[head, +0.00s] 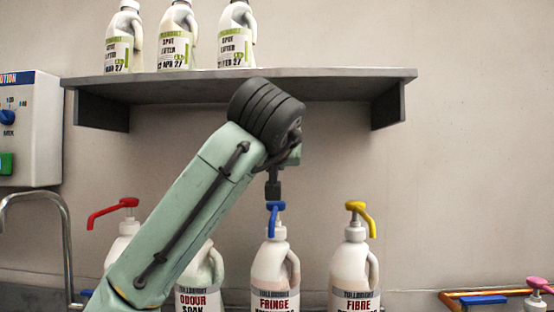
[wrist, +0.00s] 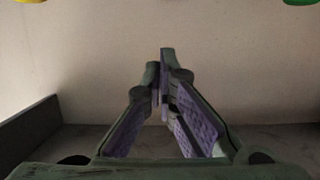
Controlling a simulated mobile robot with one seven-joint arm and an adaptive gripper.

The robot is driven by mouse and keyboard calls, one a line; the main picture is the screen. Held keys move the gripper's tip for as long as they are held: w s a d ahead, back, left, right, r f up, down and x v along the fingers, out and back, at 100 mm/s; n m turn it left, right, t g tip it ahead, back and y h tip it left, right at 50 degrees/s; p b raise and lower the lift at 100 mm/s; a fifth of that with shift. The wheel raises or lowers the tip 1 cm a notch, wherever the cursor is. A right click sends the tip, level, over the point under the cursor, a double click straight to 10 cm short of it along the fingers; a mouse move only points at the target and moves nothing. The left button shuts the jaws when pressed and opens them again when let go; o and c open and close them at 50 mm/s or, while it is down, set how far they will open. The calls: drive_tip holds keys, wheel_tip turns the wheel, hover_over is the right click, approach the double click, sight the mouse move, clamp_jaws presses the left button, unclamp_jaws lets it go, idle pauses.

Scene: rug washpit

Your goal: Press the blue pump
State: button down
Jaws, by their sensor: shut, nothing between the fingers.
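The blue pump (head: 276,206) tops the white bottle labelled "Fringe" (head: 274,265), which stands upright in the row below the shelf. My gripper (head: 273,190) points down with its fingers closed and empty. Its tips are right above the blue pump head in the head view; whether they touch it or leave a small gap I cannot tell. In the wrist view the gripper's fingers (wrist: 163,80) with purple pads meet at the tips, and the blue pump does not show there.
A red pump (head: 113,212) is left and a yellow pump (head: 360,214) right, each on a bottle. My arm partly hides the "Odour Soak" bottle (head: 200,295). A metal tap (head: 65,230) is left.

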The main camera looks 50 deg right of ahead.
drive_tip(key=w+d+f+p, duration=0.2)
drive_tip(key=w+d+f, duration=0.1)
drive_tip(key=d+f, duration=0.1)
drive_tip(key=shift+w+d+f+p, duration=0.25)
drive_tip(key=shift+w+f+p, duration=0.15)
drive_tip(key=shift+f, duration=0.35)
